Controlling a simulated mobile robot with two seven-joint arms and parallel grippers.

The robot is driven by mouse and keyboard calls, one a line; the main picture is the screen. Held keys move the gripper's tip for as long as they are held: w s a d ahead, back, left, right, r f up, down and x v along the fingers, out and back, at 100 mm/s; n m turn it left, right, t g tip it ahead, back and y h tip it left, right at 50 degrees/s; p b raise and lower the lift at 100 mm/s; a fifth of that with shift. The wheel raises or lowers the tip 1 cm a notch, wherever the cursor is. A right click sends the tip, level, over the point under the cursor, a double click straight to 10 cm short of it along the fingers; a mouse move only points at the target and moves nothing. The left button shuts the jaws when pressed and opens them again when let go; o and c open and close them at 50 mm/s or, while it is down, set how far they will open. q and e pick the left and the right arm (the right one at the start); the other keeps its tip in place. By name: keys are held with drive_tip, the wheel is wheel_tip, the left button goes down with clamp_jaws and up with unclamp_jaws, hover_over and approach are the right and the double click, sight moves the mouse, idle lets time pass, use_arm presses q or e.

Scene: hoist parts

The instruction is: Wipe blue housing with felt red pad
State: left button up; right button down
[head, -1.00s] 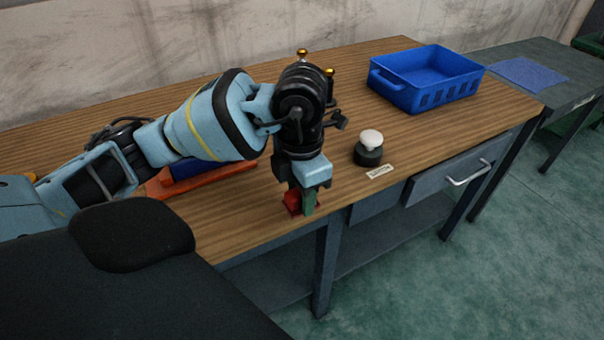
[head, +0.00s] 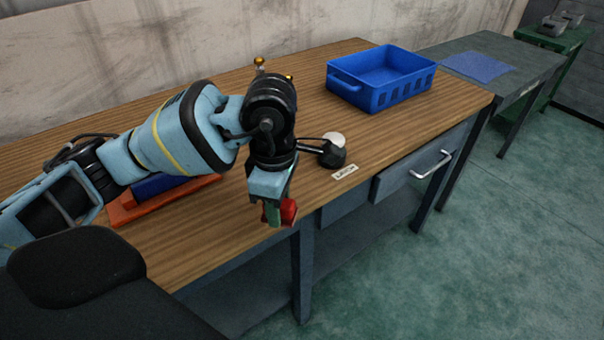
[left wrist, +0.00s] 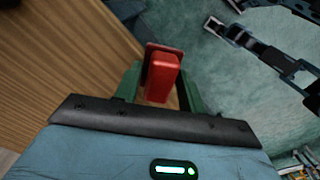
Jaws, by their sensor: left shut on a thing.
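The red felt pad (head: 288,211) is held in my left gripper (head: 274,212), near the front edge of the wooden table. The left wrist view shows the red pad (left wrist: 162,76) between the two green fingers of the left gripper (left wrist: 160,88), which are shut on it. The blue housing (head: 158,184) sits on an orange-red base (head: 133,208) at the left of the table, partly hidden by my left arm. The gripper is to the right of the housing and apart from it. My right gripper is not seen.
A blue crate (head: 381,80) stands at the back right of the wooden table (head: 215,240). A black object with a white top (head: 333,149) stands close to my left wrist, beside a small label (head: 344,172). A grey side table (head: 520,60) holds a blue mat (head: 477,67).

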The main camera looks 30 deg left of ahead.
use_arm(q)
drive_tip(key=m, duration=0.3)
drive_tip(key=d+m, duration=0.1)
drive_tip(key=m, duration=0.2)
drive_tip(key=shift+w, duration=0.2)
drive_tip(key=m, duration=0.3)
drive_tip(key=d+m, duration=0.1)
drive_tip(key=m, duration=0.1)
drive_tip(key=shift+w+m, duration=0.2)
drive_tip(key=shift+m, duration=0.2)
drive_tip(key=m, duration=0.5)
drive_tip(key=shift+w+d+f+m, duration=0.1)
drive_tip(key=shift+w+d+m, duration=0.1)
drive_tip(key=shift+d+m, duration=0.15)
drive_tip(key=m, duration=0.4)
drive_tip(key=shift+w+d, duration=0.1)
drive_tip(key=shift+d, duration=0.15)
